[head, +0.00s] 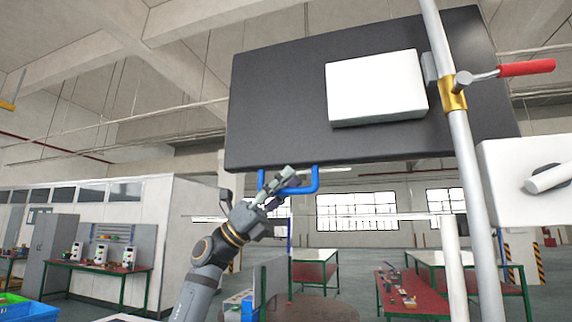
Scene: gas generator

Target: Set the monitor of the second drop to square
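A large dark monitor panel (280,100) hangs high in the middle of the head view. Its top and bottom edges slope upward to the right in the picture. A white box (375,88) sits on the face turned toward me. A blue U-shaped handle (317,178) hangs from its lower edge. My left gripper (291,180) is at this handle, just below the panel, and overlaps the bar. Whether its fingers are closed around the bar is unclear. My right gripper is not in view.
A pale pole (468,160) with a gold clamp (452,95) and red lever handle (525,68) crosses before the panel's right side. Another white box (515,170) stands at right. Red-topped workbenches (95,267) and a blue bin (12,307) lie farther off below.

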